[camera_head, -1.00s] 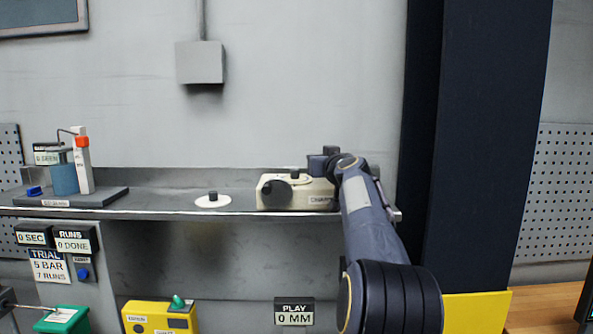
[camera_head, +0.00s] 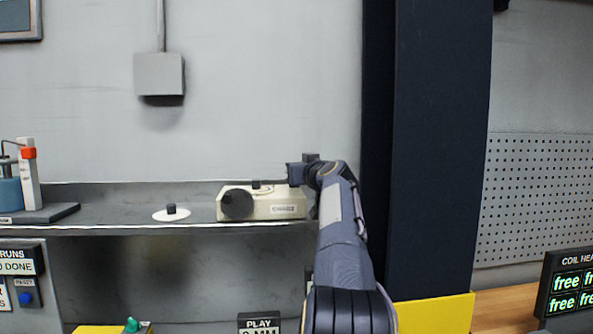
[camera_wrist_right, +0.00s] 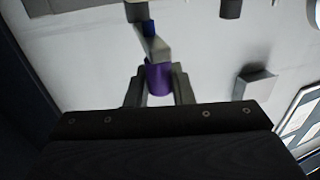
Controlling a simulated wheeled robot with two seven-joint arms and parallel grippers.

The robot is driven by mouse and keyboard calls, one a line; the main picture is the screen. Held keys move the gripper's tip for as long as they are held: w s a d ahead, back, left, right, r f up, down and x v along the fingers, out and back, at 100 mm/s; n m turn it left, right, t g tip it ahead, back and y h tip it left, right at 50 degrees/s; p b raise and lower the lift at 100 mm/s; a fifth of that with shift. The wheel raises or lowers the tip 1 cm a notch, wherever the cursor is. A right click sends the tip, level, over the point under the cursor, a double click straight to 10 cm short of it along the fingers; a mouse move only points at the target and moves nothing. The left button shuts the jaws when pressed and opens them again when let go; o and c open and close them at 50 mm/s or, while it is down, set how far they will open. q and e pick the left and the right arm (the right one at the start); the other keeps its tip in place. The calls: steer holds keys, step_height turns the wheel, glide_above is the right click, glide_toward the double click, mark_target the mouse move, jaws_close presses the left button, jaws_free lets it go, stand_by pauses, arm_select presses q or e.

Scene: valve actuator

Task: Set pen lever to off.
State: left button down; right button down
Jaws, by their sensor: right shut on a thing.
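A cream box (camera_head: 265,205) with a label on its front and a large black knob (camera_head: 238,204) at its left end stands on the grey shelf. My right gripper (camera_head: 297,173) is at the box's top right end in the head view; its fingertips are too small to make out there. In the right wrist view, my right gripper (camera_wrist_right: 161,88) is shut on a purple knob (camera_wrist_right: 159,77). A grey bar (camera_wrist_right: 153,46) with a blue piece (camera_wrist_right: 149,27) lies beyond the knob. I cannot tell the lever's setting. My left gripper is out of view.
A white disc with a black knob (camera_head: 171,213) lies on the shelf (camera_head: 120,215) left of the box. A stand with a blue cylinder (camera_head: 8,190) is at the far left. A dark column (camera_head: 440,150) rises right of my arm.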

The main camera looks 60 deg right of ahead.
steer(key=shift+s, duration=0.1)
steer(key=c, duration=1.3)
jaws_free()
steer(key=shift+d, duration=0.15)
steer(key=shift+s+a, duration=0.25)
steer(key=shift+a, duration=0.05)
steer(key=b+v, duration=0.3)
steer(key=v, duration=0.4)
